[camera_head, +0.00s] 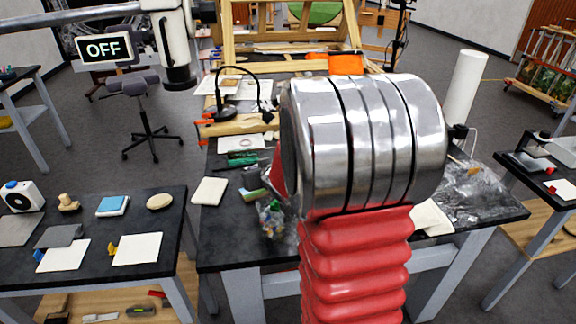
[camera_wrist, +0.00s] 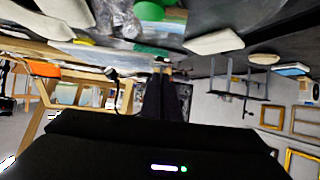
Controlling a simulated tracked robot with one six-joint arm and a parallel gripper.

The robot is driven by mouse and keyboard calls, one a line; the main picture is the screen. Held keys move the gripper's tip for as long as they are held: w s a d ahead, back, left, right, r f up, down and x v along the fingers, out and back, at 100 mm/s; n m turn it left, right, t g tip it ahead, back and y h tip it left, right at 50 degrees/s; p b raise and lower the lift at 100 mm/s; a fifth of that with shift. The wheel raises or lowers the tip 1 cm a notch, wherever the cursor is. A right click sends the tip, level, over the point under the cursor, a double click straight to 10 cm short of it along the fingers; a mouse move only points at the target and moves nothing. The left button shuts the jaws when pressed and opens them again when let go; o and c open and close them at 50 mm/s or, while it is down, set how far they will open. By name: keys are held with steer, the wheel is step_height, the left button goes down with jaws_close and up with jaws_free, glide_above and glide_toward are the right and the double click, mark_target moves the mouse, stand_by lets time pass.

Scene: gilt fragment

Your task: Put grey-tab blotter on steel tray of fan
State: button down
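Two white sheets lie on that table: a left sheet (camera_head: 65,257) with a small coloured tab, and a right sheet (camera_head: 138,249) with a yellow tab. I cannot make out a grey tab on either. My gripper (camera_wrist: 166,97) shows as dark shapes in the wrist view, away from the left table; its opening is unclear. The head view does not show it.
A grey plate (camera_head: 58,236), a blue-topped pad (camera_head: 112,205), a cream disc (camera_head: 160,201) and a beige knob (camera_head: 68,202) share the left table (camera_head: 95,282). A white pad (camera_head: 210,191) lies on the middle table. My red and silver arm hides much of that table.

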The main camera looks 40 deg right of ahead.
steer(key=w+a+f+n+y, duration=0.1)
steer(key=a, duration=1.2)
steer(key=a+f+n+y, duration=0.1)
steer(key=a+n+y, duration=0.1)
steer(key=a, duration=1.1)
steer(key=shift+w+f, duration=0.25)
steer(key=shift+w, duration=0.15)
